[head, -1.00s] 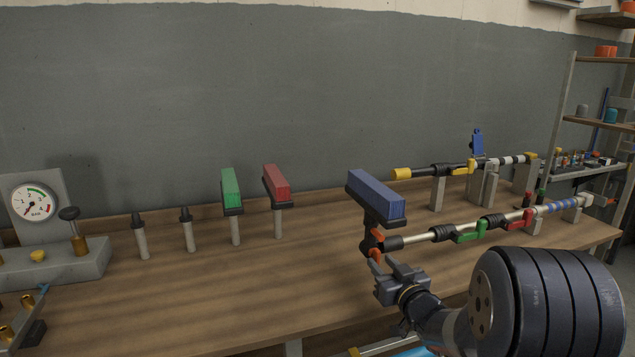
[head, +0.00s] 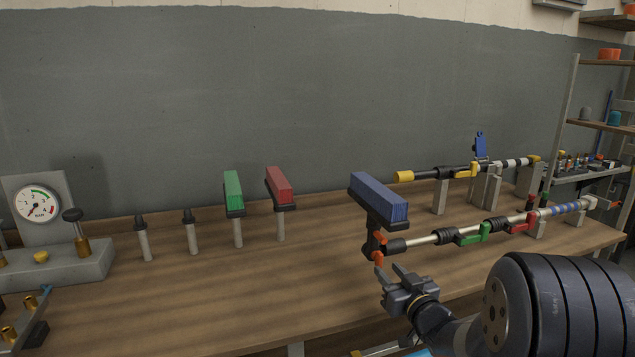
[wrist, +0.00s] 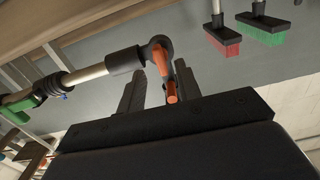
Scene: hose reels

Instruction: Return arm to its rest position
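The lever also shows in the head view (head: 379,259), under a blue brush head (head: 379,198) at the pole's end. The fingers look apart from the lever, though the gap is small.
The pole (head: 425,240) carries green (head: 475,234) and red (head: 517,223) levers and rests on supports. A second, yellow-tipped pole (head: 436,173) lies behind it. The bench's middle front is clear.

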